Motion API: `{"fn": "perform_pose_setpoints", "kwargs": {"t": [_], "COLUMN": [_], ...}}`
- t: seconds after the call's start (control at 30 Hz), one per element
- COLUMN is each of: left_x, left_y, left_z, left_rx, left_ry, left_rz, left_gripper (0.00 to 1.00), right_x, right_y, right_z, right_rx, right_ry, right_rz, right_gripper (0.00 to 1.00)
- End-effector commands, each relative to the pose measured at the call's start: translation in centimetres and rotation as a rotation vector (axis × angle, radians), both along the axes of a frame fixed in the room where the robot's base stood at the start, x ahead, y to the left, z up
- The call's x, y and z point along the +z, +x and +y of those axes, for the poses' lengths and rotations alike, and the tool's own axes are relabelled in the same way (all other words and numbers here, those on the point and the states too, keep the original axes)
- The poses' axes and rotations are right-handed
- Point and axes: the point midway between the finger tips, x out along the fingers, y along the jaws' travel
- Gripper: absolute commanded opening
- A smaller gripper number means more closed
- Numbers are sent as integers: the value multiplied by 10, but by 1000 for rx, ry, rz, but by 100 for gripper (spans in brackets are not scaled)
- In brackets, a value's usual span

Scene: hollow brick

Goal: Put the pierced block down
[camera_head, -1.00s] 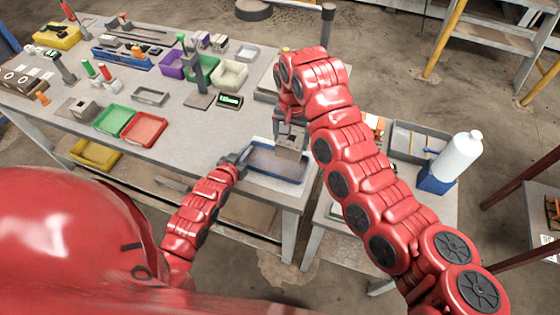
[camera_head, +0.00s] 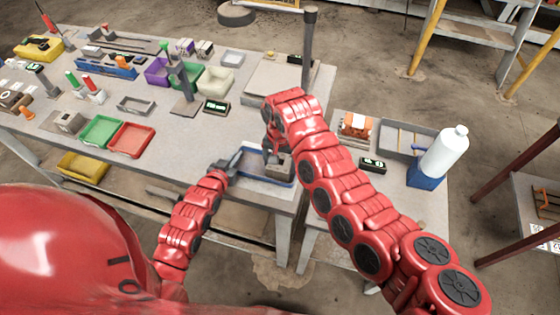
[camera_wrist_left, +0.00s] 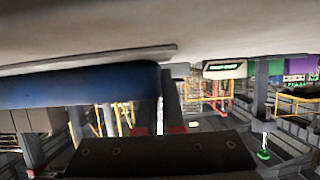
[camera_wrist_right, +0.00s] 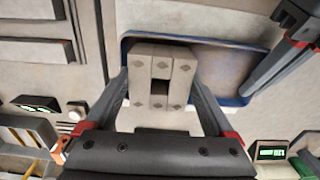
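The pierced block (camera_head: 280,163) is grey with square openings. In the right wrist view, the block (camera_wrist_right: 160,65) sits between both fingertips of my right gripper (camera_wrist_right: 160,85), which look closed against its sides. It is over the right part of the blue-rimmed tray (camera_head: 248,179); I cannot tell whether it touches the floor of this tray (camera_wrist_right: 255,97). My left gripper (camera_head: 233,161) is at the tray's left rim, its fingers close together. In the left wrist view the blue tray wall (camera_wrist_left: 80,87) lies beside these fingers; whether they clamp it is unclear.
Left of the tray are a red bin (camera_head: 130,139), a green bin (camera_head: 100,131) and a small display (camera_head: 215,106). A side table at right holds a white bottle (camera_head: 445,152) on a blue base and a grey tray (camera_head: 400,140). A post (camera_head: 309,50) rises behind my right arm.

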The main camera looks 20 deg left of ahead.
Motion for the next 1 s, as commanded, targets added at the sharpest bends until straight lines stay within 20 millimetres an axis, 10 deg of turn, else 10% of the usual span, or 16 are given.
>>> {"fn": "perform_pose_setpoints", "kwargs": {"t": [0.37,1.0], "left_x": [0,0], "left_y": [0,0], "left_z": [0,0], "left_rx": [1,0], "left_ry": [0,0], "left_rz": [-1,-1], "left_gripper": [0,0], "right_x": [5,117], "right_y": [0,1], "right_z": [0,0], "right_rx": [-1,1], "right_ry": [0,0], "right_rz": [-1,-3], "right_gripper": [100,100]}}
